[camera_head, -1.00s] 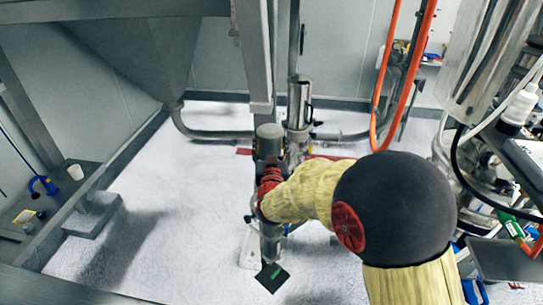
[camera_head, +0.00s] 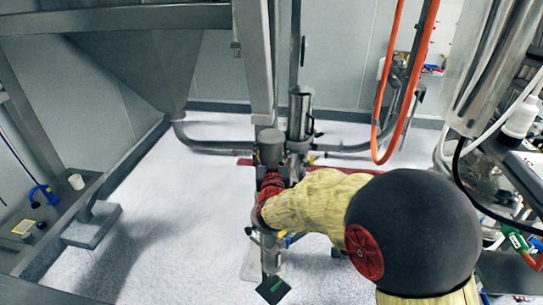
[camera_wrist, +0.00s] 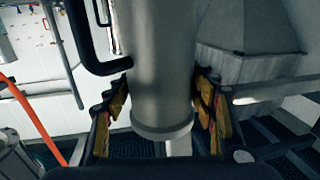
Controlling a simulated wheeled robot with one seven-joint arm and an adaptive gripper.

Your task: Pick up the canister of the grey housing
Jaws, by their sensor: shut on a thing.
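The canister is a smooth grey metal cylinder (camera_head: 299,112) with a dark side handle. In the head view my gripper is mostly hidden behind my wrist and the post.
A grey hopper (camera_head: 150,50) and frame stand at the left. Orange hoses (camera_head: 400,80) hang to the right of the canister. Grey pipes (camera_head: 215,148) run low behind it. A white bottle (camera_head: 520,118) and machinery crowd the right. The pale floor is open at centre left.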

